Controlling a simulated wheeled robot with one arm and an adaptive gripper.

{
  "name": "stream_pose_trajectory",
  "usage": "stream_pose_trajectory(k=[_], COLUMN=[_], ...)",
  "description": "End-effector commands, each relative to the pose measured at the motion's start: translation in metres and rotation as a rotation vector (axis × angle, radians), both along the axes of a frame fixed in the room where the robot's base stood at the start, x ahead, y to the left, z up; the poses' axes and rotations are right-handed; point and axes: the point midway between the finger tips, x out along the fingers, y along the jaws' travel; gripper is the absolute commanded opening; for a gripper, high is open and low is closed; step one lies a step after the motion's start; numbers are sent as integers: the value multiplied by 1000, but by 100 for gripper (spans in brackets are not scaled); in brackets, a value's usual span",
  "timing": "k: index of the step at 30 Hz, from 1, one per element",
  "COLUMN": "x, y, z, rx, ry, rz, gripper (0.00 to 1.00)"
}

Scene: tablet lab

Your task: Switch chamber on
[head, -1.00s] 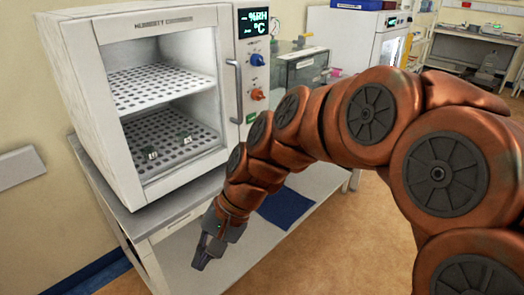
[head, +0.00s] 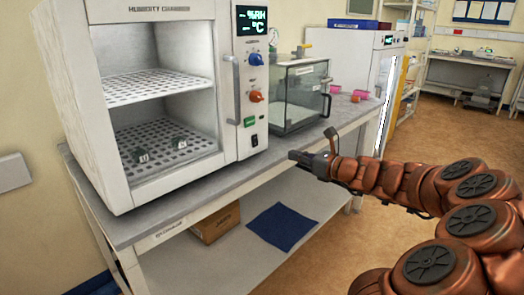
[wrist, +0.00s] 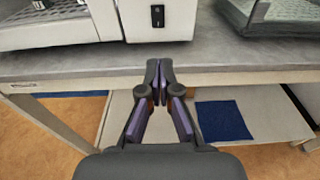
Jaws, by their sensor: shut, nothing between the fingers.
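The humidity chamber (head: 165,95) is a white cabinet on the bench at the left in the head view. Its display (head: 252,20) is lit with dashes beside %RH and °C. Below are a blue knob (head: 256,59), an orange knob (head: 256,96), a green label (head: 250,121) and a black rocker switch (head: 254,140) near the panel's bottom. The switch also shows at the top of the wrist view (wrist: 157,16). My gripper (head: 292,156) is shut and empty in front of the bench edge, right of and below the switch, apart from it. In the wrist view its fingertips (wrist: 159,66) point toward the chamber.
A glass-fronted box (head: 300,95) stands right of the chamber. Pink and orange cups (head: 357,97) lie beyond it. The lower shelf holds a cardboard box (head: 215,224) and a blue cloth (head: 283,227). A grey strip of bench top is clear before the chamber.

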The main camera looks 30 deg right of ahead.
Motion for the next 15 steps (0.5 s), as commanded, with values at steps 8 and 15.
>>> stream_pose_trajectory(k=[8,15], x=[2,21], y=[2,7], z=[0,-2], rx=[-4,-6], ry=[1,1], rz=[4,7], gripper=[0,0])
